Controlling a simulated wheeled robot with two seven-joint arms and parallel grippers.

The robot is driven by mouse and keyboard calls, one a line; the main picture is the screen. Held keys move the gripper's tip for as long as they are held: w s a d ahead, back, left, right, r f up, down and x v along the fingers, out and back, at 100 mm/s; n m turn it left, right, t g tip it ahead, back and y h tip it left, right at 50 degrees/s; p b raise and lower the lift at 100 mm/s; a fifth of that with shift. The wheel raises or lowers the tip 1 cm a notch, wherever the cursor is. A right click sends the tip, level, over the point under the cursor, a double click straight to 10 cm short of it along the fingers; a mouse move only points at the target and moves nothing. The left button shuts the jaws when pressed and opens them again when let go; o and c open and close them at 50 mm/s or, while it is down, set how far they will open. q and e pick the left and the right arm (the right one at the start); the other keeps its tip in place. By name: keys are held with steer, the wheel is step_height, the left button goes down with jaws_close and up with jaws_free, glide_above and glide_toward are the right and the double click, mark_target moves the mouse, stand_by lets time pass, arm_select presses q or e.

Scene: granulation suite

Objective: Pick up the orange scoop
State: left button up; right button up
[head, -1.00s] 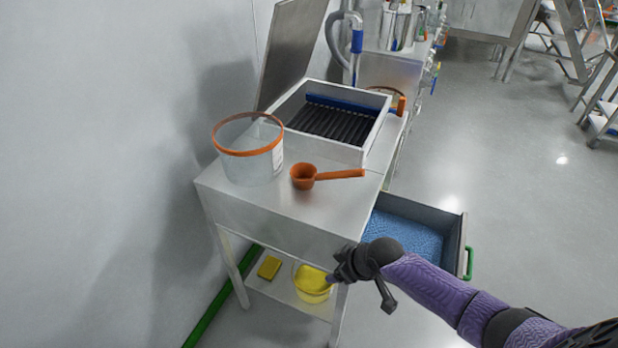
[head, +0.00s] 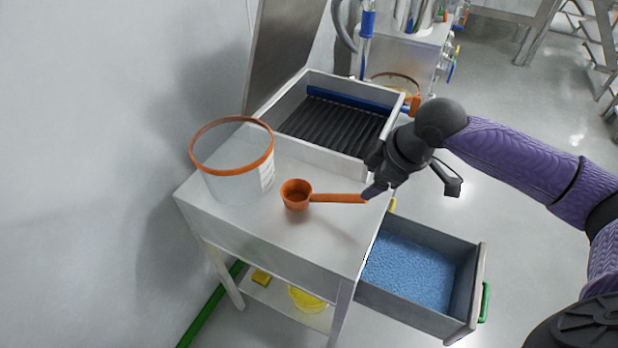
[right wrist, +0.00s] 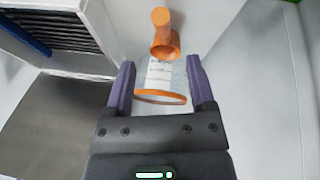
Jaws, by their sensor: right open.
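The orange scoop (head: 322,198) lies on the steel table (head: 290,232), its bowl to the left and its handle pointing right. My right gripper (head: 371,190) is by the handle's free end in the head view, and its fingers look close to it. In the right wrist view the gripper (right wrist: 160,63) is open with nothing between its purple fingers. There the scoop (right wrist: 162,34) shows beyond the fingertips, roughly in line with the gap. I cannot tell whether the fingers touch the handle. My left gripper is not in view.
A clear tub (head: 235,178) with an orange rim stands left of the scoop. A white box (head: 335,158) with a dark grille stands behind it. An open drawer (head: 475,290) of blue granules juts out at the right. The table's front is clear.

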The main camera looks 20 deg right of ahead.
mark_target(353, 196)
steer(key=b+x, duration=0.4)
steer(key=x, duration=0.5)
steer(key=shift+s+a+f, duration=0.15)
steer(key=shift+f, duration=0.2)
steer(key=c, duration=0.9)
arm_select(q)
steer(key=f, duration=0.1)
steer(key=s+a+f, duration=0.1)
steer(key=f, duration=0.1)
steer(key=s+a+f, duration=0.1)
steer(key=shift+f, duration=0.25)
arm_select(e)
jaws_close()
